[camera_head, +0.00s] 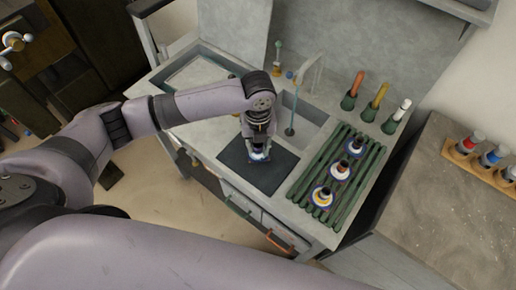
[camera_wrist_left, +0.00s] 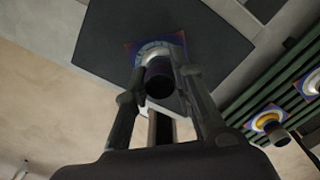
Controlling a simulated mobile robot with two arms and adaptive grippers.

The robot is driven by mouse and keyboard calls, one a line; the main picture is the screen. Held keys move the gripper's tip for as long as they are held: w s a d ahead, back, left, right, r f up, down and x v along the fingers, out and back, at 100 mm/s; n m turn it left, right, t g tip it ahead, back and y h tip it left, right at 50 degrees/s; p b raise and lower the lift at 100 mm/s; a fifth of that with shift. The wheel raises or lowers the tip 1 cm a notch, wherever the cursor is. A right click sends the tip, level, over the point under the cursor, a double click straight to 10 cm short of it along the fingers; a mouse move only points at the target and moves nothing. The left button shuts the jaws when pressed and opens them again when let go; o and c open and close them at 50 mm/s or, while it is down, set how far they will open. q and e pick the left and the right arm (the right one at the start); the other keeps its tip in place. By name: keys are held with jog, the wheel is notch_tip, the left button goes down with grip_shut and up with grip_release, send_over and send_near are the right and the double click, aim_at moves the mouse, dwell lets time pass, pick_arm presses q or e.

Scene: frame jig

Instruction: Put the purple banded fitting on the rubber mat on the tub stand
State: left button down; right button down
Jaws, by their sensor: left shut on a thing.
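The rubber mat (camera_head: 232,161) is a dark square on the grey top of the tub stand (camera_head: 311,226), left of the green slatted rack. My left gripper (camera_head: 259,147) points down over the mat, shut on the fitting (camera_head: 259,156). In the left wrist view, the fitting (camera_wrist_left: 159,52) has a dark round knob, a pale collar and a purple-blue base with an orange corner. The fingers (camera_wrist_left: 158,78) stand on both sides of its knob. Its base overlaps the mat (camera_wrist_left: 108,35) in view; I cannot tell whether they touch. My right gripper is out of view.
Three similar ringed fittings stand on the green rack (camera_head: 313,185). A sink basin with a tap (camera_head: 314,70) lies behind the mat. Several handled tools in green holders (camera_head: 349,98) stand at the back right. A separate counter (camera_head: 440,200) on the right bears a wooden rack (camera_head: 460,156).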

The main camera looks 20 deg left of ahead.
aim_at(258, 151)
pick_arm(q)
jog(key=shift+f, duration=1.5)
jog(key=shift+f, duration=0.1)
jog(key=c, duration=1.4)
grip_release()
jog(key=shift+o, duration=0.2)
notch_tip(258, 151, up, 12)
jog(key=shift+r+b, duration=0.15)
jog(key=shift+b, duration=0.65)
